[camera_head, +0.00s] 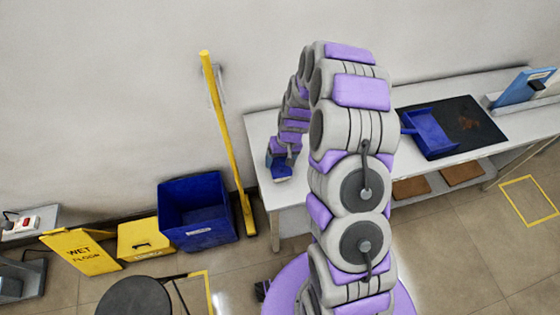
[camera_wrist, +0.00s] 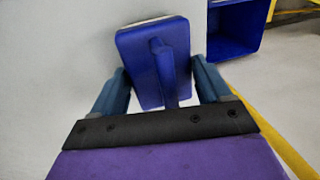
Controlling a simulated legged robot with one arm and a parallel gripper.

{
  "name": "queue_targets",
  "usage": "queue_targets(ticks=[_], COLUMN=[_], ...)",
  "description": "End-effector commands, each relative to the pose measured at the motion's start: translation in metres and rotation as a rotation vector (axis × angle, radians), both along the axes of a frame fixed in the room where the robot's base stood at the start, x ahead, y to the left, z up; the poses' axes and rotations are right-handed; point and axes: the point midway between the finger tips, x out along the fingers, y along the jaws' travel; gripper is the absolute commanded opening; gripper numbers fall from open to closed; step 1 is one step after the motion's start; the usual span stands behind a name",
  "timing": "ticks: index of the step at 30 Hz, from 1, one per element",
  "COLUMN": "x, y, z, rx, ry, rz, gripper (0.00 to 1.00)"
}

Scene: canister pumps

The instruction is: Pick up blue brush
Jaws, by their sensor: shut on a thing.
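The blue brush (camera_wrist: 155,45) is in the wrist view, its flat blue head facing me and its handle running down between my two fingers. My gripper (camera_wrist: 161,88) is shut on the brush, with one finger on each side of it. In the head view the brush (camera_head: 282,173) shows small and blue below my gripper (camera_head: 284,157), at the left end of the white table (camera_head: 262,125). I cannot tell from these views whether the brush still touches the table top. Part of the handle is hidden by the gripper's dark front edge.
A blue dustpan (camera_head: 428,131) lies on a black mat (camera_head: 470,128) on the table's right part. On the floor at left stand a blue bin (camera_head: 197,212), a yellow bucket (camera_head: 146,240) and a yellow wet-floor sign (camera_head: 80,250). A yellow pole (camera_head: 226,130) leans on the wall.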

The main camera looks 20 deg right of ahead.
Motion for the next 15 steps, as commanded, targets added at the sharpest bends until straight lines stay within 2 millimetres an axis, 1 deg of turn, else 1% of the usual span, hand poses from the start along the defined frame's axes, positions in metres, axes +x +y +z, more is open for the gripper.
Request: queue_targets(ticks=[5,8,11,15], x=[0.001,0.001,-0.012,-0.035], y=[0.0,0.0,-0.003,-0.007], z=[0.019,0.033,0.034,0.036], rx=[0.0,0.0,0.001,0.001], ry=[-0.004,-0.006,0.002,0.0], rz=[0.0,0.0,-0.003,-0.002], gripper=[0.44,0.44,0.44,0.44])
